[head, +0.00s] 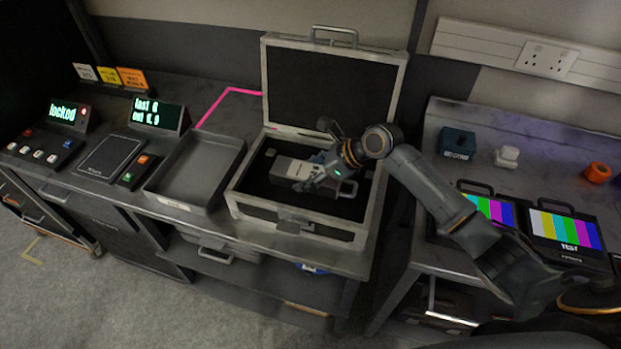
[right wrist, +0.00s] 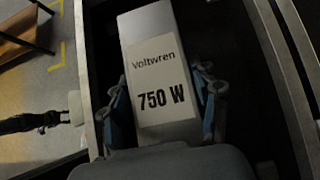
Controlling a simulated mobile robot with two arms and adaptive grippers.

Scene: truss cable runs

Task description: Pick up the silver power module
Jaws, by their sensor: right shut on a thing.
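The silver power module (head: 290,168) lies inside the open flight case (head: 233,207) on the bench. In the right wrist view the module (right wrist: 150,45) bears a pale label reading "Voltwren 750 W". My right gripper (head: 318,180) reaches into the case from the right and hides part of the module. In the right wrist view its two fingers (right wrist: 160,105) stand on both sides of the module, shut on it. I cannot tell whether the module is lifted off the case floor. My left gripper is not in the head view; a dark arm-like shape at the wrist view's left edge is unclear.
An empty grey tray (head: 158,189) stands left of the case. The case lid (head: 404,75) stands open behind. A teal box (head: 457,142) and colour-bar monitors (head: 566,230) stand on the right bench.

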